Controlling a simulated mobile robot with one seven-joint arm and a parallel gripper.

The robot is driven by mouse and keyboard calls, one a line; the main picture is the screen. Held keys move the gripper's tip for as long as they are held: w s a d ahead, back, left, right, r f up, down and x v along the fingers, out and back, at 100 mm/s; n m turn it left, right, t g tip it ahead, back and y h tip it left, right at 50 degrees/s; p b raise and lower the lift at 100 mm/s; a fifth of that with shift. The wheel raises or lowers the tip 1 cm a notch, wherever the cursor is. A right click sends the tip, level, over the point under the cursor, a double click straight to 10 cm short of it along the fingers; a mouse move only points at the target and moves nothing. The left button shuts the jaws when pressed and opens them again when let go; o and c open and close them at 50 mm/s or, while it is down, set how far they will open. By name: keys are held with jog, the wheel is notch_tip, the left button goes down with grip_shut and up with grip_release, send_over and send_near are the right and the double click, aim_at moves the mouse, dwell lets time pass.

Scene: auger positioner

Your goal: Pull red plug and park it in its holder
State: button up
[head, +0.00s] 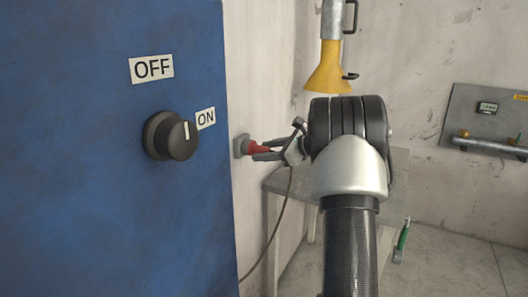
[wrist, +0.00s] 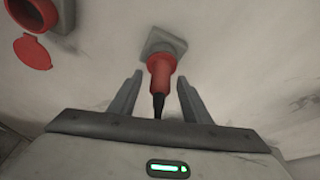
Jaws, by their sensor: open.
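The red plug (wrist: 161,75) sits in a grey square wall socket (wrist: 163,42), with its dark cable end toward me in the wrist view. In the head view the red plug (head: 257,148) shows at the grey socket (head: 241,146) on the pale wall. My gripper (wrist: 160,82) is open, with one finger on each side of the plug and a visible gap to both. In the head view my gripper (head: 266,150) is partly hidden by my arm. A red round holder (wrist: 32,12) with an open red flap (wrist: 32,52) is on the wall at upper left in the wrist view.
A blue cabinet (head: 110,220) with a black knob (head: 171,137) and OFF and ON labels stands left of the plug. A yellow funnel-ended pipe (head: 328,70) hangs above my arm. A grey table (head: 280,185) stands below, and a cable hangs near my gripper.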

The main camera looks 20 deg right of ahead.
jog(key=p+v, duration=0.1)
jog(key=v, duration=1.5)
jog(key=shift+s+r+p, duration=0.15)
jog(key=shift+s+p, duration=0.15)
jog(key=shift+p, duration=0.05)
jog(key=shift+d, duration=0.15)
